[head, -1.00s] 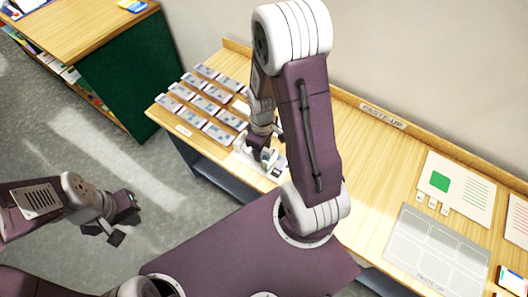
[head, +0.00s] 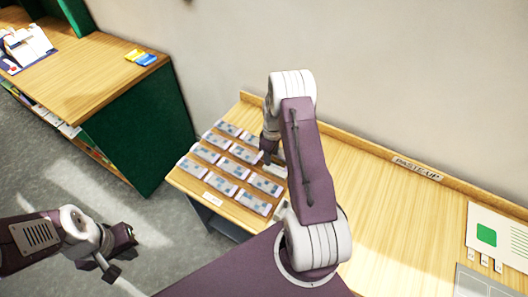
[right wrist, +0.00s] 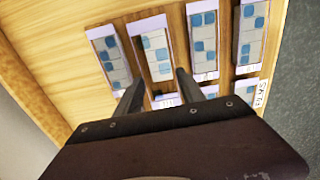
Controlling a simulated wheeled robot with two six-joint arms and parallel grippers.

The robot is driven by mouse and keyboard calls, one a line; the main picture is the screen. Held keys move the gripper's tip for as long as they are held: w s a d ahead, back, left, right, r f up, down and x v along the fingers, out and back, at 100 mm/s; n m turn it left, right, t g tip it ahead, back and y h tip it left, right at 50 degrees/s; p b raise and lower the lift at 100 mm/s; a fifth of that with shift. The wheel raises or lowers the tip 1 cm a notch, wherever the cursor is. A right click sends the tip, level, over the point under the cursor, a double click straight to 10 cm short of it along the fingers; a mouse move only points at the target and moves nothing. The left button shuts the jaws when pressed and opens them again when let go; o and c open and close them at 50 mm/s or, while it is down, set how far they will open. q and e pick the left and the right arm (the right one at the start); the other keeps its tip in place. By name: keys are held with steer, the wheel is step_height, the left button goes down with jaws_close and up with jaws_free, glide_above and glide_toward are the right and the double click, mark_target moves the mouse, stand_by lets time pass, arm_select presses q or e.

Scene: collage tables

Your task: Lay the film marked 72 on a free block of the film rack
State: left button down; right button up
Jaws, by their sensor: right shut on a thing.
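My right gripper (right wrist: 158,88) is low over the film rack, with its two fingers on either side of one pale film strip (right wrist: 155,48) with blue-grey frames. I cannot read a number on it, nor tell whether it touches a block. In the head view the right gripper (head: 268,155) is at the rack's back right end, partly behind my arm. The film rack holds rows of similar films (head: 228,167), also in the right wrist view (right wrist: 203,42). My left gripper (head: 118,248) hangs over the floor at left, and its jaw opening is unclear.
A small sign (head: 213,200) stands at the rack's front edge. The wooden table (head: 365,205) is bare right of my arm, with a PASTE-UP sign (head: 417,168) at the back and a page with a green square (head: 487,235) at right. A green-sided cabinet (head: 150,135) stands at left.

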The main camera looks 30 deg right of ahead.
mark_target(273, 160)
steer(key=shift+s+d+f, duration=0.2)
steer(key=shift+s+d, duration=0.1)
steer(key=shift+s, duration=0.25)
steer(key=shift+w+f+b, duration=0.1)
steer(key=shift+f+b, duration=0.25)
step_height(273, 160, down, 4)
steer(key=b, duration=0.3)
steer(key=shift+r, duration=0.1)
steer(key=o, duration=1.4)
